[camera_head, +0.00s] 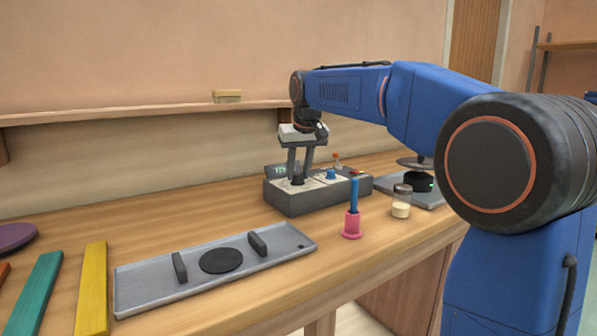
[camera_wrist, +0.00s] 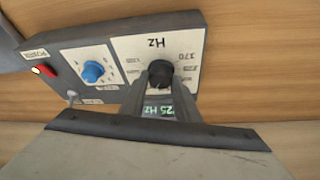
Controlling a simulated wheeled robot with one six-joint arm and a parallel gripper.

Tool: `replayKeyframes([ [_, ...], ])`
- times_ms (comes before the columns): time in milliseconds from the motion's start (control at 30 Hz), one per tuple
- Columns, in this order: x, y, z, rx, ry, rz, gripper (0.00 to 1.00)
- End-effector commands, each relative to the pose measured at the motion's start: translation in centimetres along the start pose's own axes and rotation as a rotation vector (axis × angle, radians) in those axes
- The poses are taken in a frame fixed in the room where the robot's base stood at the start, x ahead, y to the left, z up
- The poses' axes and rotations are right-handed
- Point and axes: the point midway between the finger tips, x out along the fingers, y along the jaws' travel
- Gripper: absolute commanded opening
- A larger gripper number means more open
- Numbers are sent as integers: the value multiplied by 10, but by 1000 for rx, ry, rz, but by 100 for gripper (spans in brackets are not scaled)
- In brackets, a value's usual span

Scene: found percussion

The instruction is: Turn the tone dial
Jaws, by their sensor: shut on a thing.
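The tone dial is a black knob (camera_wrist: 160,72) on a white panel marked "Hz" and "370", on top of a grey control box (camera_head: 310,200). My gripper (camera_head: 299,176) reaches down onto the box from above. Its two fingers are shut on the black knob, one on each side, as the wrist view (camera_wrist: 160,82) also shows. A small display (camera_wrist: 158,111) shows between the fingers and reads "25 Hz", with its left part covered. The knob's pointer is not clear.
A blue knob (camera_wrist: 92,71) and a red switch (camera_wrist: 43,70) sit on the same box. A pink holder (camera_head: 352,225) with a blue stick and a jar (camera_head: 401,203) stand close by. A grey tray (camera_head: 150,284) lies in front, beside yellow (camera_head: 92,290) and teal (camera_head: 35,293) bars.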

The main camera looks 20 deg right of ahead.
Motion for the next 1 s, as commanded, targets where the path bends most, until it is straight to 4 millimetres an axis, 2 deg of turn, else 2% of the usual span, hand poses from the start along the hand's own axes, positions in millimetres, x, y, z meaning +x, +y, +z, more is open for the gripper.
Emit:
replayKeyframes([
  [267,0,0,0,0,0,0,6],
  [300,0,0,0,0,0,0,33],
  [367,0,0,0,0,0,0,47],
  [767,-5,0,0,-1,1,0,47],
  [867,-16,0,-1,-1,3,0,47],
  [1000,-41,0,-1,-1,3,0,47],
])
